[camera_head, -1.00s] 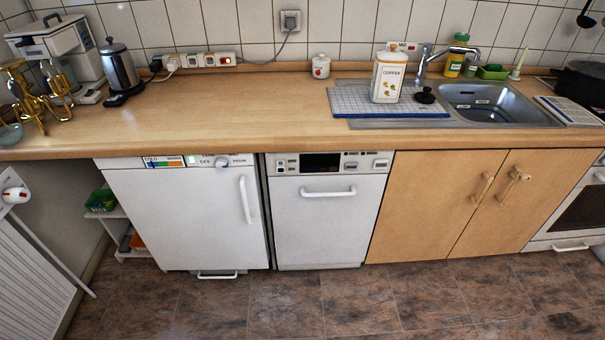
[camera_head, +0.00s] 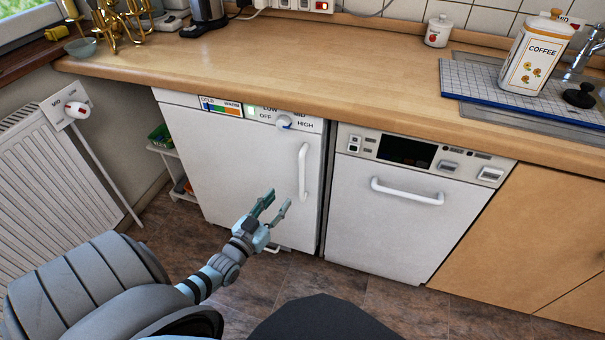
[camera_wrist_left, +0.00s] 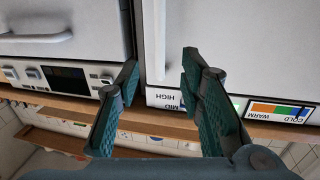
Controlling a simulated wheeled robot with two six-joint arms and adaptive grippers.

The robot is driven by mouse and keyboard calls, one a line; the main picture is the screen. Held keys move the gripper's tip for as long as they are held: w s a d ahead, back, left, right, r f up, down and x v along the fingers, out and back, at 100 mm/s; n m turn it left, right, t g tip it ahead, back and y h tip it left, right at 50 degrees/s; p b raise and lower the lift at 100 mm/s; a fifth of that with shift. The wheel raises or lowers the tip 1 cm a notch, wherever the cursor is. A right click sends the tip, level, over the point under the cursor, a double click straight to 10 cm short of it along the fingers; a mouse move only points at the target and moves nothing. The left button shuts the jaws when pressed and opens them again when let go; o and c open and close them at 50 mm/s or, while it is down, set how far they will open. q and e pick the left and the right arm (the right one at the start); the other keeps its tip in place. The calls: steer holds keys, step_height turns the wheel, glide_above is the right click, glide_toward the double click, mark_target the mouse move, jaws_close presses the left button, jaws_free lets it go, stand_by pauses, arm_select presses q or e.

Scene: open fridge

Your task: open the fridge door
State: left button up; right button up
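The white fridge door (camera_head: 235,170) is closed below the counter, with a control panel along its top. Its vertical white handle (camera_head: 302,172) is near the door's right edge. My left gripper (camera_head: 279,200) is in front of the door's lower part, to the left of the handle in the head view, open and empty. In the left wrist view, which is upside down, the two fingers of the left gripper (camera_wrist_left: 159,63) are spread apart. The handle (camera_wrist_left: 158,40) shows beyond the gap between them, apart from the fingers. My right gripper is not in view.
A white dishwasher (camera_head: 400,220) with a horizontal handle stands right of the fridge. The wooden counter (camera_head: 330,70) overhangs both. A radiator (camera_head: 40,170) with a valve is on the left. Tiled floor (camera_head: 340,285) lies in front.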

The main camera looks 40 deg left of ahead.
arm_select(q)
steer(key=b, duration=0.2)
glide_toward(300, 173)
steer(key=w, duration=0.3)
steer(key=w+b, duration=0.2)
steer(key=w, duration=0.1)
steer(key=w+a+b, duration=0.1)
steer(key=w+b, duration=0.1)
steer(key=w, duration=0.2)
steer(key=shift+a+f, duration=0.15)
steer(key=shift+w, duration=0.4)
jaws_close()
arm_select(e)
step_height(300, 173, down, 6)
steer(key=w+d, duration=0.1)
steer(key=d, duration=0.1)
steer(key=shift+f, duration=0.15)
